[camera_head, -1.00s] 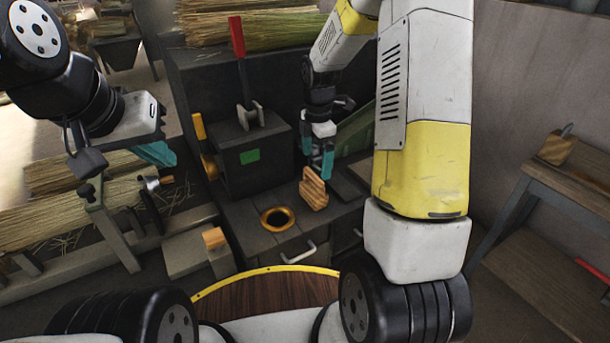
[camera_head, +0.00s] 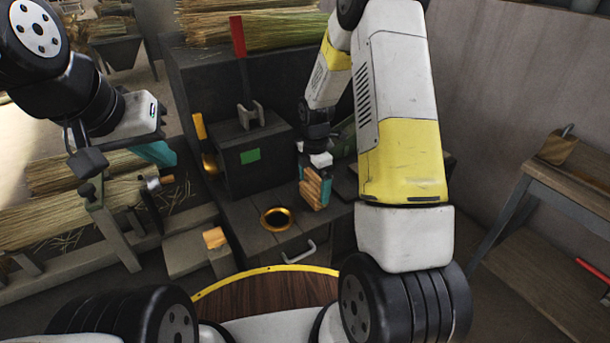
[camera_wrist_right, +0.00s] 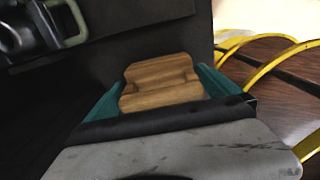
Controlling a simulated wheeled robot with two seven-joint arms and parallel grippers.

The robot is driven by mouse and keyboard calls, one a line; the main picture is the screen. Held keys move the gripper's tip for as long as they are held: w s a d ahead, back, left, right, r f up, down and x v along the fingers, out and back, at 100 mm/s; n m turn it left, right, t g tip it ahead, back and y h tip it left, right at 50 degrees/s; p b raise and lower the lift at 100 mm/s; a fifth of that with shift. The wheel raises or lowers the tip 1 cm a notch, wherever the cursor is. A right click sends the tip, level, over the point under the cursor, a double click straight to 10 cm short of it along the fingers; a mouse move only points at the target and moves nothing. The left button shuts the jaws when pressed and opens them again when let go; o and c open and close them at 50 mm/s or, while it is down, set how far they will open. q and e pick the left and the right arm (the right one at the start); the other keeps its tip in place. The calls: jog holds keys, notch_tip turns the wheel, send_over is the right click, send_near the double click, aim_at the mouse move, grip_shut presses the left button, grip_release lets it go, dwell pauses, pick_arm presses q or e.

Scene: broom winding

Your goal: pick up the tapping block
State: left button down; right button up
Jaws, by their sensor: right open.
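The tapping block (camera_head: 312,187) is a ridged wooden block standing on the dark bench, right of the brass-rimmed hole. My right gripper (camera_head: 314,172) is lowered over it from above and behind. In the right wrist view the block (camera_wrist_right: 160,82) sits between the two teal fingers of the right gripper (camera_wrist_right: 162,88). The fingers are open, one on each side; whether either touches the wood I cannot tell. My left gripper (camera_head: 155,155) hangs at the left above the straw, away from the block; only part of its teal fingers shows.
The dark bench (camera_head: 250,240) carries a machine box (camera_head: 250,157) with a green patch and a red-handled lever (camera_head: 238,38). A brass-rimmed hole (camera_head: 277,218) is left of the block. Straw bundles (camera_head: 60,215) lie at left. A wooden side table (camera_head: 575,180) stands at right.

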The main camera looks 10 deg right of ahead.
jog(key=c, duration=1.5)
jog(key=shift+o, duration=0.2)
jog(key=shift+r, duration=0.15)
